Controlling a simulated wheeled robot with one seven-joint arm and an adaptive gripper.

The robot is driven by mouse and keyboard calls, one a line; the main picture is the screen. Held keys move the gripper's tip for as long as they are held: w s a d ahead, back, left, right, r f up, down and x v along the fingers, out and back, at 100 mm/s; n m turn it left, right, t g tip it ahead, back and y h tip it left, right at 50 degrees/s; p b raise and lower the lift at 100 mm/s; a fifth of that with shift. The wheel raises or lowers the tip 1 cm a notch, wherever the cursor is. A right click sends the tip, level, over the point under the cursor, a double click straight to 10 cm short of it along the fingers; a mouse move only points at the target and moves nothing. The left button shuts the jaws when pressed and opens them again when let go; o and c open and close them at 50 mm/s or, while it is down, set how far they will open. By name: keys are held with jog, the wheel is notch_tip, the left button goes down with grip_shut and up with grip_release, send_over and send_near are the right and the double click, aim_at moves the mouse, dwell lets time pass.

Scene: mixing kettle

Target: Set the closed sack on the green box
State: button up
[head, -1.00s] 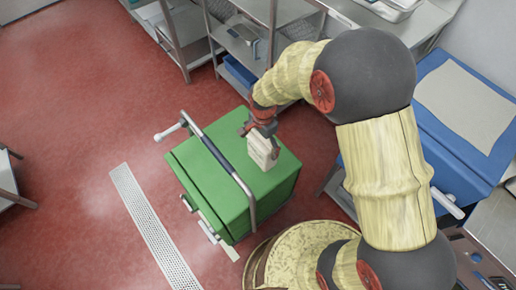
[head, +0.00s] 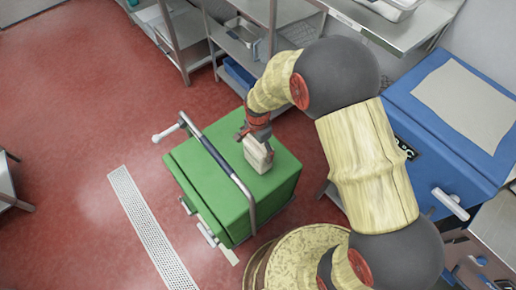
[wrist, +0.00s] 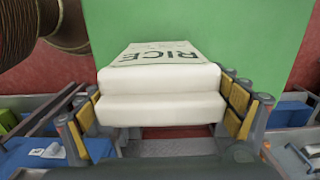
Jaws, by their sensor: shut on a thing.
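The sack is a small cream-white closed bag (head: 257,155); in the wrist view the sack (wrist: 160,85) shows the printed word RICE. My gripper (head: 258,134) is shut on the sack, with yellow-padded fingers on both sides of it in the wrist view (wrist: 160,110). The green box (head: 215,195) has a flat green top and a bar handle across it. The sack is over the right part of the top in the head view. I cannot tell whether its underside touches the top.
A blue cart or chest (head: 420,110) with a beige sheet stands to the right. Steel shelves (head: 240,50) are behind the box. A round yellowish mottled thing (head: 300,255) is in front. Red floor with a drain grate (head: 150,230) is clear to the left.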

jog(key=shift+f, duration=0.1)
jog(key=o, duration=1.8)
jog(key=shift+o, duration=0.2)
notch_tip(320, 180, up, 12)
jog(key=p, duration=0.3)
jog(key=shift+r, duration=0.25)
jog(key=s+d+r+n+t, duration=0.1)
jog(key=s+d+r+n, duration=0.25)
jog(key=r, duration=0.45)
jog(key=s+d+r+n+t, duration=0.2)
jog(key=s+d+r, duration=0.2)
jog(key=r, duration=0.4)
jog(key=s+d+r+n+t, duration=0.15)
jog(key=s+d+r, duration=0.25)
jog(key=r, duration=0.4)
jog(key=s+d+r+n, duration=0.1)
jog(key=s+n, duration=0.1)
jog(key=s, duration=0.2)
jog(key=s+d+r+n+t, duration=0.1)
jog(key=s+n, duration=0.1)
jog(key=s, duration=0.2)
jog(key=shift+s+d+r, duration=0.3)
jog(key=shift+d, duration=0.1)
